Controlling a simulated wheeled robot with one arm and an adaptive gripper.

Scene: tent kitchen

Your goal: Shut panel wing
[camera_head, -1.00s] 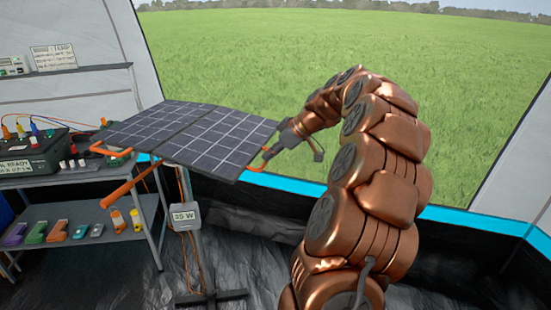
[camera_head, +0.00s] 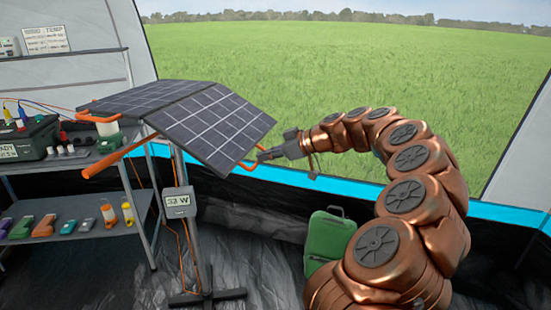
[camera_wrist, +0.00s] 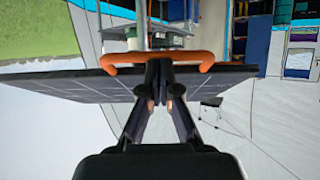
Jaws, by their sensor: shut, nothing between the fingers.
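The solar panel stands on a post, with a flat left wing (camera_head: 150,97) and a right wing (camera_head: 215,128) that tilts down toward the right. An orange handle (camera_head: 248,166) sits at the right wing's outer edge. My gripper (camera_head: 262,156) is at this handle, its fingers shut with nothing between them. In the wrist view the fingertips (camera_wrist: 160,102) overlap the wing's edge (camera_wrist: 225,75) just below the orange handle (camera_wrist: 163,60). I cannot tell whether they touch it. A box on the post (camera_head: 179,202) reads about 33 W.
A shelf (camera_head: 75,163) on the left holds a dark green case (camera_head: 30,140) and several small coloured items. An orange bar (camera_head: 120,157) juts out below the panel's left side.

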